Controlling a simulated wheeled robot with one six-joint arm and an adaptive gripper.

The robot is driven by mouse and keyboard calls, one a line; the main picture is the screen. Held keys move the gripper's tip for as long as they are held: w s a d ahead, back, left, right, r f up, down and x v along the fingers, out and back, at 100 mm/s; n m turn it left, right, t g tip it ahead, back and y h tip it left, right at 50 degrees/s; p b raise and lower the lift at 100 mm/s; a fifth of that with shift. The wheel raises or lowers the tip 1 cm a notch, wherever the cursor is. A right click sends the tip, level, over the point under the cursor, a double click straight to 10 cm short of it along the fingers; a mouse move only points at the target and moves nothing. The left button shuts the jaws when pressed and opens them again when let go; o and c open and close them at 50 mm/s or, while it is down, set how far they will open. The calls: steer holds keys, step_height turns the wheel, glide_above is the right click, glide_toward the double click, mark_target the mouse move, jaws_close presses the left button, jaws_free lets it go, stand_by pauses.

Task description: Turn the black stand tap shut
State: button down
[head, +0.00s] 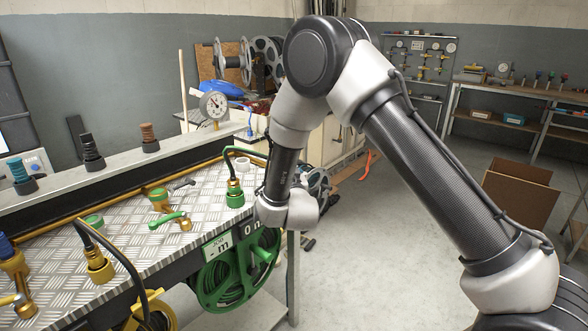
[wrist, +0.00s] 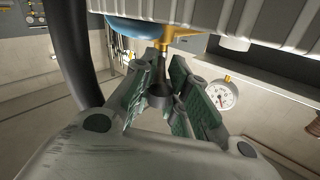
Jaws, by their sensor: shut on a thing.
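In the wrist view the green-padded fingers of my gripper (wrist: 168,76) are closed in around a dark piece (wrist: 160,97), which looks like the handle of the black stand tap. A brass fitting (wrist: 178,40) shows just past the fingertips. The fingers hide most of the held part, so I cannot tell how far the tap is turned. In the head view my arm hides the fingers and the black stand tap.
A pressure gauge (head: 214,104) stands behind the bench; a gauge also shows in the wrist view (wrist: 222,94). The treadplate bench (head: 130,215) carries a brass tap with a green lever (head: 170,220) and hose fittings. A green hose reel (head: 235,275) hangs below. Open floor lies right.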

steer(key=shift+a+m+h, duration=0.3)
steer(key=shift+m+h, duration=0.4)
steer(key=shift+h, duration=0.35)
steer(key=shift+a+m+h, duration=0.35)
steer(key=shift+m+h, duration=0.35)
steer(key=shift+h, duration=0.4)
steer(key=shift+a+m+h, duration=0.3)
steer(key=shift+m+h, duration=0.4)
steer(key=shift+h, duration=0.35)
steer(key=c, duration=1.5)
jaws_free()
steer(key=shift+o, duration=0.2)
steer(key=v, duration=1.2)
steer(key=shift+a+r, duration=0.1)
